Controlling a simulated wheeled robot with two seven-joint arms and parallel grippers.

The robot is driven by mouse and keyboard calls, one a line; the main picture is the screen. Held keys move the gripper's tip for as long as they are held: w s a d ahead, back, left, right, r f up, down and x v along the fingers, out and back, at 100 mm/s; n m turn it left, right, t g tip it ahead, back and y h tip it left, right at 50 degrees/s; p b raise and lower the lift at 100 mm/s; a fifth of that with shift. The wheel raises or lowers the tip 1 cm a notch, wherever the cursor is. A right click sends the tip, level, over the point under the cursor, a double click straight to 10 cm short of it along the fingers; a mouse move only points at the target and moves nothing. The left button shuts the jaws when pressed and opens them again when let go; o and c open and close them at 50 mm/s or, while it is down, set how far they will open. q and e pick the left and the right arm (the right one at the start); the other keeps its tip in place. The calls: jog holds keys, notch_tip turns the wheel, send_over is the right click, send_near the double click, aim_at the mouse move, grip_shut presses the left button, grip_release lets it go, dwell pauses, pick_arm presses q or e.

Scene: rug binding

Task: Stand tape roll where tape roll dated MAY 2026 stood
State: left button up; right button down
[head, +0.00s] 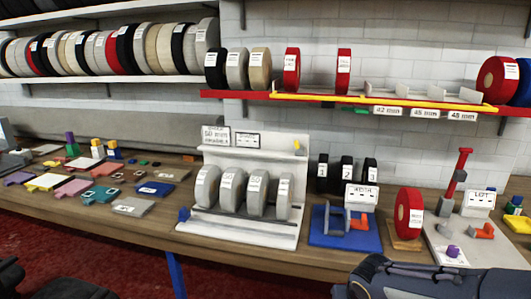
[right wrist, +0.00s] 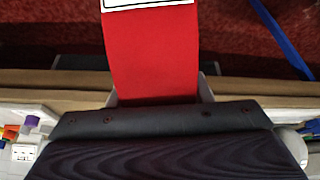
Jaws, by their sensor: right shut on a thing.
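My right gripper (right wrist: 158,92) is shut on a red tape roll (right wrist: 152,55), with a pale finger at either side. A white label shows at the roll's top edge, cut off by the frame. Another red roll (head: 408,213) stands upright on a wooden block. The dates are too small to read. My left gripper is out of view.
The red shelf (head: 235,94) has empty divided places above the 42, 45 and 48 mm tags, behind a yellow rail (head: 390,101). A white rack (head: 245,231) holds several grey rolls on the bench. A blue tray (head: 330,240) and a red-handled tool (head: 455,175) stand nearby.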

jog(key=shift+n, duration=0.3)
jog(key=f, duration=0.5)
jog(key=shift+w+a+f, duration=0.2)
jog(key=shift+w+f, duration=0.15)
jog(key=s+f, duration=0.1)
jog(key=f, duration=0.1)
jog(key=s+f, duration=0.2)
jog(key=shift+a+f, duration=0.15)
jog(key=shift+f, duration=0.05)
jog(key=shift+s+f, duration=0.3)
jog(key=shift+s, duration=0.1)
